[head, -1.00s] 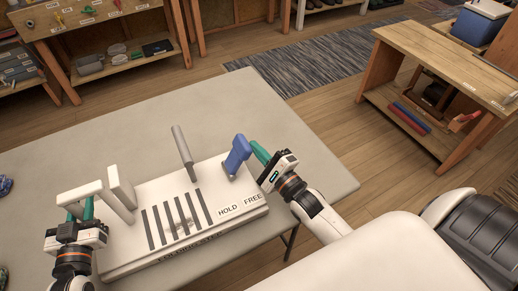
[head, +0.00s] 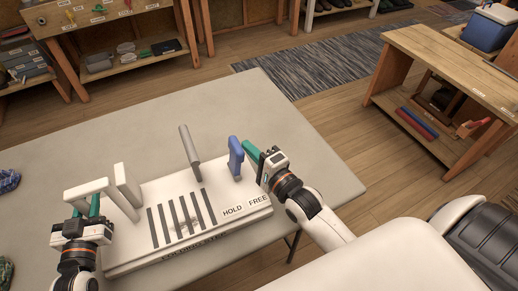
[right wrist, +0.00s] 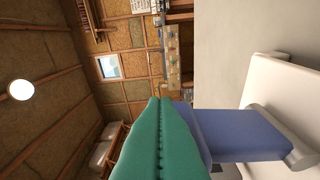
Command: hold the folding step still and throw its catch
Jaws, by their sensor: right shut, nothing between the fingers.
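The folding step (head: 150,243) is a white slab with dark strips, lying on the grey table. Its catch is a blue lever (head: 236,158) at its right end, now near upright, behind the HOLD and FREE labels (head: 246,206). My right gripper (head: 252,154) is shut and empty, its green fingers at the lever's right side. In the right wrist view the fingers overlap the blue lever (right wrist: 235,135); contact is hard to tell. My left gripper (head: 86,207) is at the white handle (head: 88,188) on the step's left end; its grip is partly hidden.
A grey bar (head: 190,147) rises from the step's back edge, left of the blue lever. The grey table (head: 260,100) is clear behind the step. A wooden bench (head: 450,62) stands apart at the right.

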